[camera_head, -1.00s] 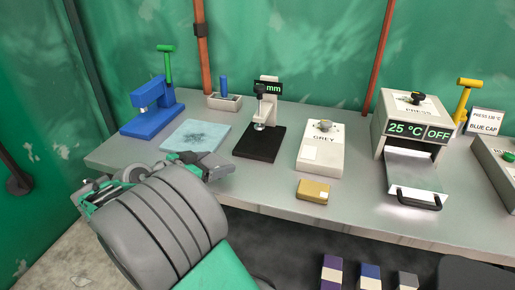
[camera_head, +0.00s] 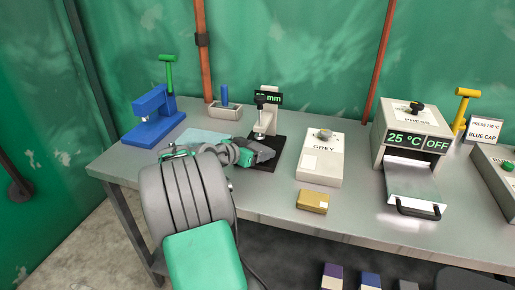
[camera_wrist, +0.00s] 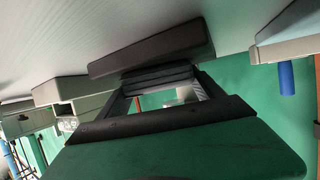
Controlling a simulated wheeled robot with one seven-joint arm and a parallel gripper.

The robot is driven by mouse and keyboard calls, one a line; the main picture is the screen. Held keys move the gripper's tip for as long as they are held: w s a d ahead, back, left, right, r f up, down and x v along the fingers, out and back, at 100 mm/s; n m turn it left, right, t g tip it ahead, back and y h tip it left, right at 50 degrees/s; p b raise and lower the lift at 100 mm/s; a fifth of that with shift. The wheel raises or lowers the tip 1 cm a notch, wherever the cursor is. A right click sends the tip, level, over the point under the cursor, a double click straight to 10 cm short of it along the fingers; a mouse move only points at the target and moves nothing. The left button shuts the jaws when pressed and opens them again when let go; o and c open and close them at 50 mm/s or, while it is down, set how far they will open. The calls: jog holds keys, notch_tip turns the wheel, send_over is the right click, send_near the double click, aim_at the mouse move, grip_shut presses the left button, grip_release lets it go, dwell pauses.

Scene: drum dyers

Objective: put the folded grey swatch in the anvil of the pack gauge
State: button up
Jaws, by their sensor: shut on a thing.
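The pack gauge (camera_head: 268,122) has a light upright, a dark base and a display ending in "mm"; the display is partly covered. My gripper (camera_head: 262,153) is low over the front left of its dark base. In the wrist view the picture is upside down, and my gripper (camera_wrist: 160,82) is shut on the folded grey swatch (camera_wrist: 160,76), a dark layered stack between the fingertips. The gauge's dark base (camera_wrist: 150,46) shows just past the swatch. The swatch is hidden in the head view. I cannot tell whether it touches the anvil.
A grey box marked GREY (camera_head: 320,160) stands right of the gauge, with a tan block (camera_head: 312,201) in front. A pale blue mat (camera_head: 205,137) and blue tool (camera_head: 153,117) are left. A small tray (camera_head: 226,111) with a blue post stands behind. The press (camera_head: 412,128) is further right.

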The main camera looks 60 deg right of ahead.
jog(key=o, duration=1.3)
jog(key=shift+o, duration=0.2)
jog(key=shift+r, duration=0.1)
jog(key=shift+w+a+r, duration=0.1)
jog(key=shift+a+r, duration=0.05)
jog(key=v, duration=1.1)
jog(key=shift+a, duration=0.4)
